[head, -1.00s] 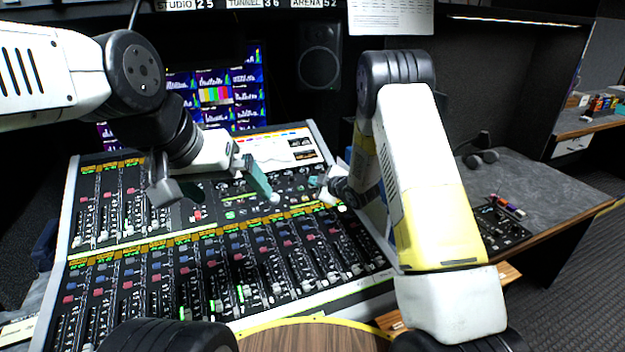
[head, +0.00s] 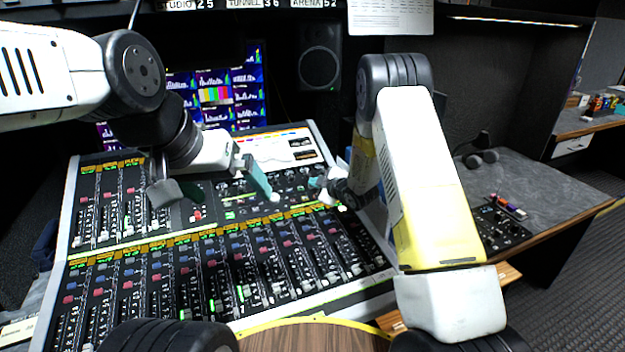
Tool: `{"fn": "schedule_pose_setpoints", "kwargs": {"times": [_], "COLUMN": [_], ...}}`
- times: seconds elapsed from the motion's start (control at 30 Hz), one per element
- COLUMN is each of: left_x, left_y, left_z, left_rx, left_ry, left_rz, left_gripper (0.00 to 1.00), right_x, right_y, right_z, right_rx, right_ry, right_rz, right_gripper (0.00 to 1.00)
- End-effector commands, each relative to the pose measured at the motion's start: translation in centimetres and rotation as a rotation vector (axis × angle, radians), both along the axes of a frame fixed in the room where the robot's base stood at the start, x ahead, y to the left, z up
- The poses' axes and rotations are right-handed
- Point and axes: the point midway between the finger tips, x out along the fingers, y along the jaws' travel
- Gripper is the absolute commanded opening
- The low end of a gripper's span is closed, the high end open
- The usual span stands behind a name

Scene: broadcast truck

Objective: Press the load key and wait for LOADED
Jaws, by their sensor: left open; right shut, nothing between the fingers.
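The mixing console (head: 215,326) fills the middle of the head view, with rows of faders and small lit keys. I cannot tell which key is the load key, and no LOADED text is readable. My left gripper (head: 222,196) is open above the upper middle of the console, its two fingers spread wide. My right gripper (head: 318,184) is shut and empty over the upper right part of the console, near its keys and knobs. I cannot tell whether its tip touches a key. A small display (head: 301,155) sits on the console's upper right panel.
A monitor (head: 222,98) with colour bars stands behind the console, and a speaker (head: 320,55) is to its right. A grey desk (head: 535,185) on the right holds a small control panel (head: 497,226) and a headset (head: 480,158).

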Motion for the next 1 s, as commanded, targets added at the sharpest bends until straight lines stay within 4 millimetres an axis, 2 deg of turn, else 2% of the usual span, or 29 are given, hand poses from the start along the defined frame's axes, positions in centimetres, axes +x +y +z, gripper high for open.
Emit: {"fn": "schedule_pose_setpoints", "kwargs": {"times": [0.33,0.67,1.0], "left_x": [0.0,0.0,0.0], "left_y": [0.0,0.0,0.0], "left_z": [0.0,0.0,0.0], "left_rx": [0.000,0.000,0.000], "left_ry": [0.000,0.000,0.000], "left_rz": [0.000,0.000,0.000], "left_gripper": [1.00,1.00,1.00], "right_x": [-0.5,-0.6,-1.7], "right_y": [-0.2,-0.3,-0.7], "right_z": [1.4,1.5,4.3], "right_rx": [-0.001,0.000,0.001], "right_ry": [0.000,0.000,-0.002], "right_rz": [0.000,0.000,0.000], "right_gripper": [0.00,0.00,0.00]}}
